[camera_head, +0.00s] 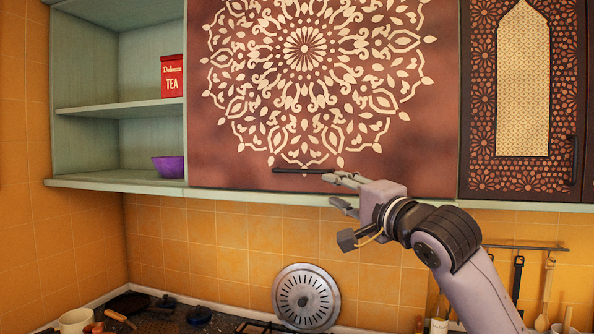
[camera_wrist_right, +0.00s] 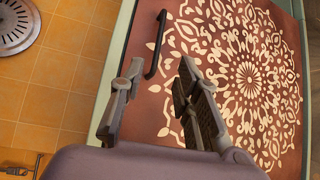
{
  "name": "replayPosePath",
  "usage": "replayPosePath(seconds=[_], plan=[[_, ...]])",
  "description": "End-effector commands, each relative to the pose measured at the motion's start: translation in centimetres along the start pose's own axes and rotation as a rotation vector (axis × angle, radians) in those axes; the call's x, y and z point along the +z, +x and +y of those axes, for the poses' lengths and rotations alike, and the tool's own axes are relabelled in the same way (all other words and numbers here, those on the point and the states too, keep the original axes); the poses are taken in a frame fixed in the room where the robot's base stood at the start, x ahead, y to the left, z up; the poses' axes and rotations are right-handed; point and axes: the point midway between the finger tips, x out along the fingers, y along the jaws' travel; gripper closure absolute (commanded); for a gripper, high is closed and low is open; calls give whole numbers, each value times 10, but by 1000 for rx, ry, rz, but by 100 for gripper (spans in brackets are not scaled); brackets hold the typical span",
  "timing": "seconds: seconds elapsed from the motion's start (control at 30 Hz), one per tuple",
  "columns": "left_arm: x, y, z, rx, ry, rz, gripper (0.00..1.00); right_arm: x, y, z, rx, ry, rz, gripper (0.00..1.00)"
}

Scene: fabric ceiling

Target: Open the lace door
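The lace door (camera_head: 420,150) is a reddish-brown cabinet front with a cream mandala pattern, in the middle of the head view. It looks shut. Its black bar handle (camera_head: 304,171) runs level along the lower edge. My right gripper (camera_head: 336,192) is open and empty, just right of the handle's right end. In the right wrist view, my right gripper (camera_wrist_right: 160,78) has its fingers spread, and the handle (camera_wrist_right: 156,45) lies beyond the fingertips, roughly between their lines. The door (camera_wrist_right: 160,105) fills the right of that view. I see no contact. My left gripper is not in view.
Left of the door are open green shelves (camera_head: 115,108) with a red tea tin (camera_head: 172,76) and a purple bowl (camera_head: 168,166). A patterned cabinet door (camera_head: 480,90) is at the right. Below, a round metal lid (camera_head: 306,297) leans on the tiled wall, and utensils hang at the right.

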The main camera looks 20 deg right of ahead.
Motion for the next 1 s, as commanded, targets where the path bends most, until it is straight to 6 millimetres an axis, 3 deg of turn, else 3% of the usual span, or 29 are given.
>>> replayPosePath(seconds=[0.17,0.7,1.0], plan=[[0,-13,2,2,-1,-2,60,-1,19,-6,-2,11,-1,70],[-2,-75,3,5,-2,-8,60,-1,135,-9,-1,7,1,70],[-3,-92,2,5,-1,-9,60,-1,168,-5,-3,5,1,70]])
